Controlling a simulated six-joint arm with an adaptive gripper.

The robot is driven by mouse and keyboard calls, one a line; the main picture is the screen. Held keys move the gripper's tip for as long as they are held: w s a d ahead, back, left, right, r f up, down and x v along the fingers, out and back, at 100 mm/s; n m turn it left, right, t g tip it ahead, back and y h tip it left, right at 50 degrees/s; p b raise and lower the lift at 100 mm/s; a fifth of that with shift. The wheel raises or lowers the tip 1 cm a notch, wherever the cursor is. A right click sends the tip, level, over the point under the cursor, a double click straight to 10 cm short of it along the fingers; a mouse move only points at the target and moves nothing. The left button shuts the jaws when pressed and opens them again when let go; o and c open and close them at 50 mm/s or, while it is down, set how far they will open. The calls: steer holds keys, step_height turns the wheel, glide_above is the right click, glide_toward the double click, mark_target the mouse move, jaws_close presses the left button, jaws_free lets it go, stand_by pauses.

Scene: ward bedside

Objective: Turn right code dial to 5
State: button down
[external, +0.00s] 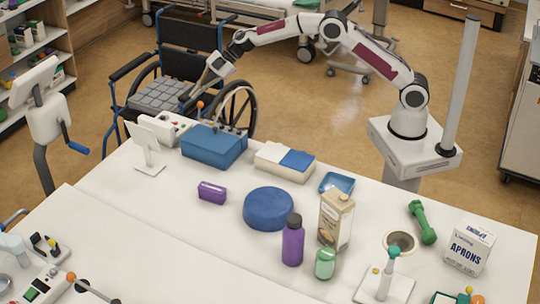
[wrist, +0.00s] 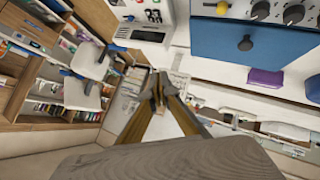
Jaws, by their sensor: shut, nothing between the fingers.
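A blue box (external: 214,148) stands at the table's far left edge. My gripper (external: 186,97) is shut and empty, above and beyond the box. Its fingertips (wrist: 158,84) meet in the wrist view, apart from the dials.
A white control panel (external: 172,126) and a tablet stand (external: 150,168) are left of the box. A white and blue box (external: 284,168) stands to its right. A wheelchair (external: 180,70) is behind the table. A purple case (external: 212,193) lies in front.

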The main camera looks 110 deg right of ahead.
step_height(320, 180, down, 2)
steer(key=s+a+g, duration=0.1)
steer(key=s+g, duration=0.1)
steer(key=g+y, duration=0.2)
steer(key=g, duration=0.2)
glide_above(229, 128)
steer(key=d, duration=0.3)
steer(key=f, duration=0.2)
steer(key=shift+r+m, duration=0.15)
steer(key=shift+m, duration=0.35)
step_height(229, 128, down, 7)
steer(key=shift+w+a, duration=0.15)
steer(key=shift+a, duration=0.2)
stand_by(1.2)
steer(key=shift+s+a, duration=0.35)
steer(key=shift+s, duration=0.1)
steer(key=shift+s+a, duration=0.2)
steer(key=shift+a, duration=0.1)
stand_by(0.8)
